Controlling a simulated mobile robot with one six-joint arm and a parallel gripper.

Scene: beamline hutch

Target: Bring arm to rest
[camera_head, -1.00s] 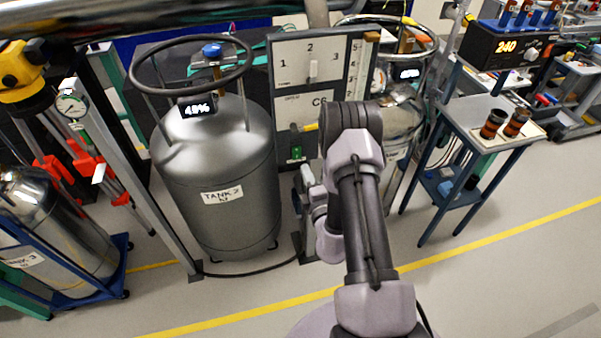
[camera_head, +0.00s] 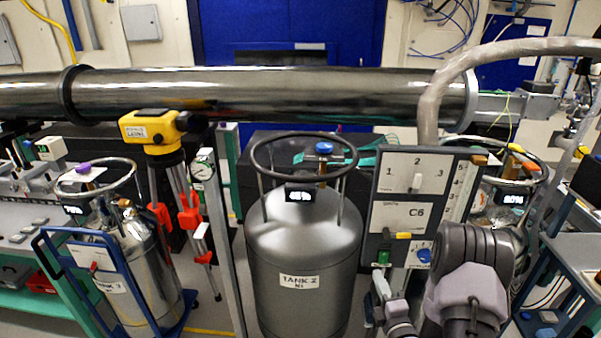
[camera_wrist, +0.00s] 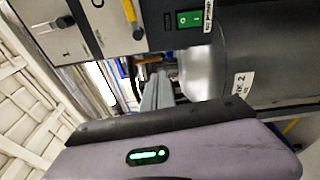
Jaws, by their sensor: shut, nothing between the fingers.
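My arm (camera_head: 466,285) is folded at the lower right of the head view, in front of the grey C6 panel (camera_head: 388,215). Its smaller wrist joints show at the bottom edge, left of the large joint. The fingers are hidden in the head view. In the wrist view my gripper (camera_wrist: 160,121) fills the lower part, with a lilac housing, a lit green strip and a dark front edge. It is shut and holds nothing.
TANK 2 (camera_head: 300,245) stands left of my arm, also seen in the wrist view (camera_wrist: 262,75). A yellow instrument on a tripod (camera_head: 152,132) and a strapped dewar are further left. A steel beam pipe (camera_head: 270,92) crosses behind. A blue-grey cart is at right.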

